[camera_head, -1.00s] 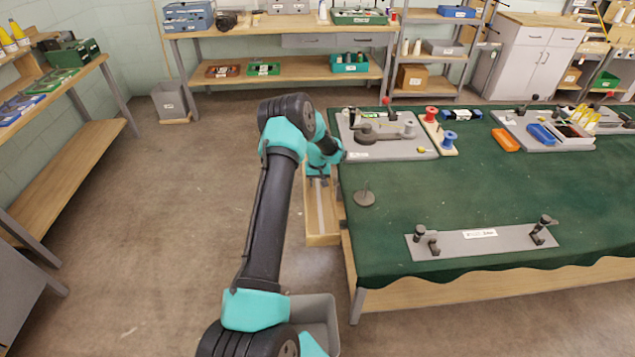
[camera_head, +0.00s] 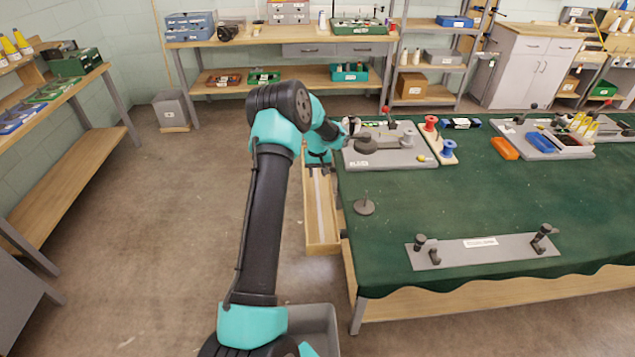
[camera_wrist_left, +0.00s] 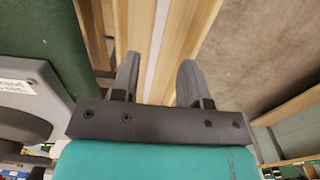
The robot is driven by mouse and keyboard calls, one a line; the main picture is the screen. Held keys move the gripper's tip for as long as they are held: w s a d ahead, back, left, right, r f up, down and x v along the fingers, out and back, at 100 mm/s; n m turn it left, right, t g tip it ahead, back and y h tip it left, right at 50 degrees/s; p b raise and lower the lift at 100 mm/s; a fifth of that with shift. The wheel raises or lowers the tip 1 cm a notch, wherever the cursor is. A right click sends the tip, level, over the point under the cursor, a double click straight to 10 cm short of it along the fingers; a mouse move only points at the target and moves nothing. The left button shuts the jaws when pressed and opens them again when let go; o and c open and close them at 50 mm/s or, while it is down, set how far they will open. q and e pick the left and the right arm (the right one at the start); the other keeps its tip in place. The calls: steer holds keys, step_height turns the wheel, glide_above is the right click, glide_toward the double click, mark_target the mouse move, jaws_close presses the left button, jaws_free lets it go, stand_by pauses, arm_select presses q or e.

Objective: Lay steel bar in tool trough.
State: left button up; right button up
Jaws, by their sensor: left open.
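A long, narrow, pale grey strip that looks like the steel bar (camera_head: 320,203) lies lengthwise inside the wooden tool trough (camera_head: 323,249), along the table's left edge. In the left wrist view the bar (camera_wrist_left: 157,40) runs between the trough's wooden walls (camera_wrist_left: 190,35). My left gripper (camera_head: 320,168) is over the far part of the trough, pointing down. In the left wrist view its two fingers (camera_wrist_left: 158,78) stand apart with nothing between them, and the bar shows beyond the gap. The bar's far end is hidden by my arm. My right gripper is not in view.
The green-covered table (camera_head: 440,205) is right of the trough. A grey bin (camera_head: 318,322) stands near my arm.

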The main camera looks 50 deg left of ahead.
arm_select(q)
step_height(320, 180, up, 2)
steer(key=shift+r, duration=0.2)
steer(key=shift+o, duration=0.4)
stand_by(1.3)
